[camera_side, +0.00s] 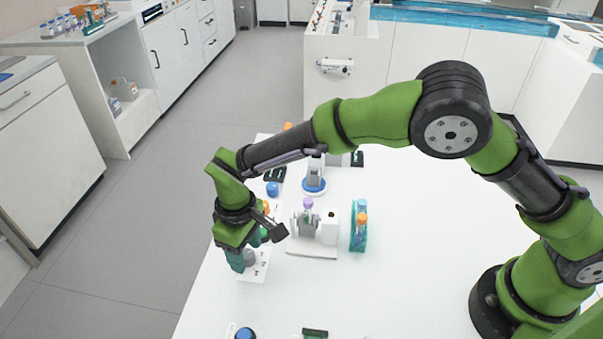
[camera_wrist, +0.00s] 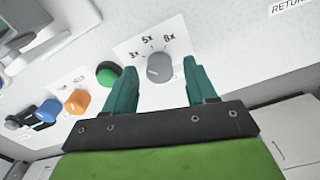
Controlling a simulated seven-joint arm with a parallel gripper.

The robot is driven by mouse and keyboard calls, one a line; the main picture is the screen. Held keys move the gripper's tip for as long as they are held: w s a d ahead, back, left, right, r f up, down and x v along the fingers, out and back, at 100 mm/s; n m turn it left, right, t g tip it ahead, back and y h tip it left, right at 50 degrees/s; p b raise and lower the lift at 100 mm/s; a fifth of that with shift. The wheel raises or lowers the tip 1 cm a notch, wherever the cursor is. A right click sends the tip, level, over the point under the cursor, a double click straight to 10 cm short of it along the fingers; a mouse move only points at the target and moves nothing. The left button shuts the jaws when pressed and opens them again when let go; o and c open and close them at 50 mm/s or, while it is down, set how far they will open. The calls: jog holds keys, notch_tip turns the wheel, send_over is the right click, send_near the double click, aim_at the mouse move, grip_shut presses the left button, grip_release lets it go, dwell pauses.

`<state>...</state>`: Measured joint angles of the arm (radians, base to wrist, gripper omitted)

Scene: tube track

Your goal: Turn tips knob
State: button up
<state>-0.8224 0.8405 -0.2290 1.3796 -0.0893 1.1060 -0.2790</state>
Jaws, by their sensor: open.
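The grey round knob (camera_wrist: 159,67) sits on a white panel (camera_wrist: 176,33) marked 3x, 5x and 8x in the wrist view. Its exact setting is too small to tell. My gripper (camera_wrist: 158,73) is open, with one green finger on each side of the knob. A gap shows between the knob and both fingers, so nothing is gripped. In the side view my gripper (camera_side: 241,260) points down at the panel near the table's left edge and hides most of the controls.
A green button (camera_wrist: 107,74), an orange knob (camera_wrist: 77,101) and a blue knob (camera_wrist: 48,110) stand left of the grey knob. In the side view, a white device (camera_side: 327,228) and a tube rack (camera_side: 358,239) stand to the right. The table's front middle is mostly clear.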

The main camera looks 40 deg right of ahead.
grip_shut()
jog(key=m, duration=0.8)
jog(key=shift+m, duration=0.3)
dwell(0.7)
grip_release()
